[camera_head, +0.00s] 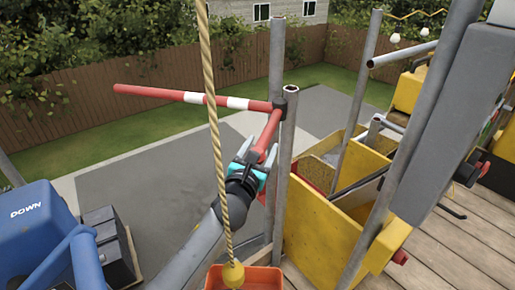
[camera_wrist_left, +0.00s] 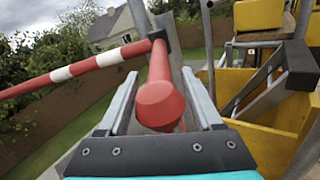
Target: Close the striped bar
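The striped bar (camera_head: 207,99) is red and white and reaches left from a dark clamp (camera_head: 290,94) on a grey upright pole. It also shows in the left wrist view (camera_wrist_left: 90,65), running to the left. A plain red arm (camera_head: 269,132) comes from the same clamp toward me. In the left wrist view its rounded red end (camera_wrist_left: 160,103) lies between the fingers of my left gripper (camera_head: 258,149), with a gap seen on each side. My left gripper is open around this red end. My right gripper is not in view.
A rope (camera_head: 214,120) with a yellow ball hangs in front of my left arm, above an orange bucket (camera_head: 250,279). Yellow bins (camera_head: 325,235) and grey poles stand close on the right. A blue container (camera_head: 35,225) is at the left. Open paving lies beyond.

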